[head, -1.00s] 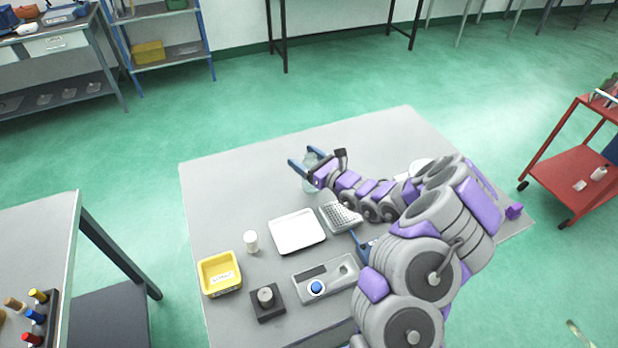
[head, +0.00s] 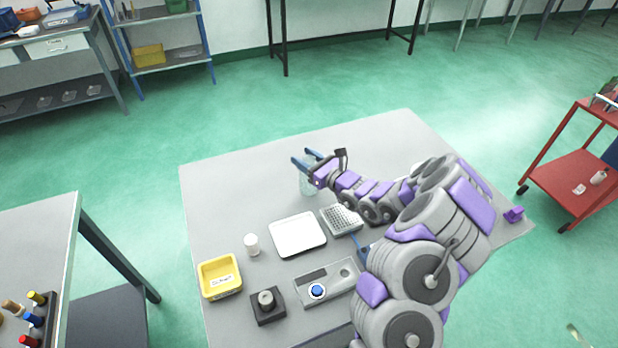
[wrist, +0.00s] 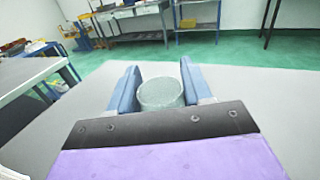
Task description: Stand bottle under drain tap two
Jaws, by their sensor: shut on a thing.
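A clear, pale bottle (head: 306,187) is at the far side of the grey table (head: 235,180) in the head view. My gripper (head: 300,155) reaches it from the right, with one blue finger on each side, and is shut on it. In the wrist view the round top of the bottle (wrist: 161,93) shows between the two fingers of my gripper (wrist: 159,68). The bottle looks upright; I cannot tell whether its base touches the table. My gripper hides part of it. I cannot make out any drain tap in these views.
Near my arm on the table are a white tray (head: 298,235), a white cup (head: 252,244), a yellow bin (head: 220,278), a black block with a knob (head: 267,305) and a grey device (head: 335,277). A red cart (head: 570,178) stands right. The table's far left is clear.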

